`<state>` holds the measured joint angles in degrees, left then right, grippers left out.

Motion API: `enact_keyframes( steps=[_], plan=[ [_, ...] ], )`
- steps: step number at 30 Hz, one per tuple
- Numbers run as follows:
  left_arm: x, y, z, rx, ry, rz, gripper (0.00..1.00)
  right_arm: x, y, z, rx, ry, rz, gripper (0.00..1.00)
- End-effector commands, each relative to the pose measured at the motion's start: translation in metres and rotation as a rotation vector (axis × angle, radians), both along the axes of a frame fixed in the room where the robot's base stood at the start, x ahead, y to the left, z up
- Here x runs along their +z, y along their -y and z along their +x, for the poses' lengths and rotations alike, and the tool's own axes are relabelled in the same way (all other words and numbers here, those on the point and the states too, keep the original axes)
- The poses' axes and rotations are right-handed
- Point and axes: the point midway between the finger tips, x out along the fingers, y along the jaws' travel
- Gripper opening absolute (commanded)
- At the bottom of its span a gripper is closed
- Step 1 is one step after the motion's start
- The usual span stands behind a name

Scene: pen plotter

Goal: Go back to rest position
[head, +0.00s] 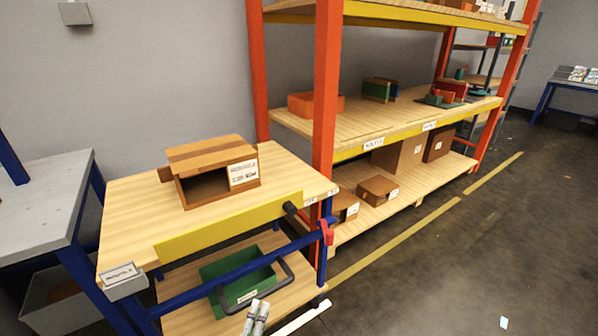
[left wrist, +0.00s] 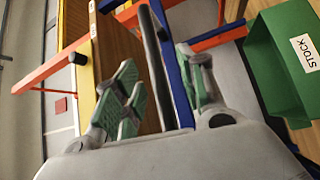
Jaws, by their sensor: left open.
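My left gripper (head: 257,312) shows at the bottom edge of the head view, in front of the green bin (head: 215,272) on the cart's lower shelf. In the left wrist view my left gripper (left wrist: 158,62) has its green-padded fingers apart. A dark bar (left wrist: 150,45) shows between the fingers; I cannot tell whether they surround it or it lies beyond them. It looks like the cart's black handle (head: 288,282). Nothing is gripped. My right gripper is in neither view.
The wooden-topped cart (head: 135,200) carries an open cardboard box (head: 208,190). An orange-posted shelf (head: 325,100) with boxes and bins stands behind it to the right. A grey table (head: 45,185) is at the left. The floor (head: 480,260) at the right is mostly clear.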

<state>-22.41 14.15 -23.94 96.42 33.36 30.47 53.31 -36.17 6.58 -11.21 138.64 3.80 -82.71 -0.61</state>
Motion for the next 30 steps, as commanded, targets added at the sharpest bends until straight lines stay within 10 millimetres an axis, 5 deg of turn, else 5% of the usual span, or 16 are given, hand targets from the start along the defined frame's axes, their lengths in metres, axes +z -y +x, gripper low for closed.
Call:
enact_keyframes(
  steps=[15, 30],
  plan=[
    [0.012, 0.013, 0.040, -0.002, 0.009, -0.011, 0.41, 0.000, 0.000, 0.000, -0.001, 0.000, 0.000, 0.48],
    [0.011, 0.011, 0.044, -0.001, 0.009, -0.008, 0.41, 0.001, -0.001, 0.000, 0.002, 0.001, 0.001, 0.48]
  ],
)
